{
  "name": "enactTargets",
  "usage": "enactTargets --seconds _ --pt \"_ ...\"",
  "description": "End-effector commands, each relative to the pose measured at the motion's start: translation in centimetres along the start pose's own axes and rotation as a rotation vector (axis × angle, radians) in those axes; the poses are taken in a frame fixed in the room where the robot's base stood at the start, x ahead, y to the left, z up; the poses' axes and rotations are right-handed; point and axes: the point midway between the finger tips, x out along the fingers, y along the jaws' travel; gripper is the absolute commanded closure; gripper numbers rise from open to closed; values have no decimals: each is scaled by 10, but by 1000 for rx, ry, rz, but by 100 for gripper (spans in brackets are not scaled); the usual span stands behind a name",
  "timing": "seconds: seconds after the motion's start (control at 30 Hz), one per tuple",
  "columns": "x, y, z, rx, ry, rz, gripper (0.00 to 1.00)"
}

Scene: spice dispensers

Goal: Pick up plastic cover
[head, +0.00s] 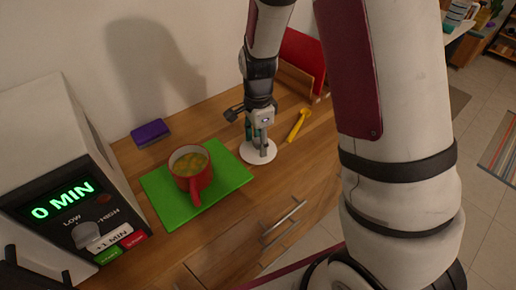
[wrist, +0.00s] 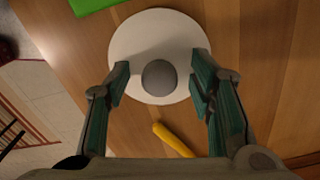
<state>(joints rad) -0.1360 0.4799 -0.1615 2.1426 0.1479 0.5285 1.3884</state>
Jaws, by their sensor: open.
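The plastic cover is a round white disc with a grey knob in its middle. It lies on the wooden counter in the head view (head: 258,157), just right of the green board. In the wrist view the white cover (wrist: 135,40) lies below my gripper. My gripper (wrist: 160,80) is open, with one finger on each side of the grey knob (wrist: 159,77). I see a gap between the knob and each finger. In the head view my gripper (head: 256,143) points down over the cover and hides part of it.
A green board (head: 224,177) holds a red mug (head: 191,180) of soup, left of the cover. A yellow utensil (head: 299,124) lies close by on the right. A purple sponge (head: 150,132) and a microwave (head: 45,160) stand left. The counter's front edge with a drawer handle (head: 284,217) is near.

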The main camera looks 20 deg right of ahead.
Motion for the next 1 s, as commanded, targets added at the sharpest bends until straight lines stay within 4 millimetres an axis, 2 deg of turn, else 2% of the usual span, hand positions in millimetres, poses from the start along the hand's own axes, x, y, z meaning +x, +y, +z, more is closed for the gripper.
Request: enactTargets --seconds 0.13,0.3,0.37,0.77,1.0 --pt "0 0 0 0 0 0 51" --pt "0 0 0 0 0 0 89" --pt "0 0 0 0 0 1 100" --pt "-3 0 0 0 0 1 100" --pt "-25 0 0 0 0 -2 100"
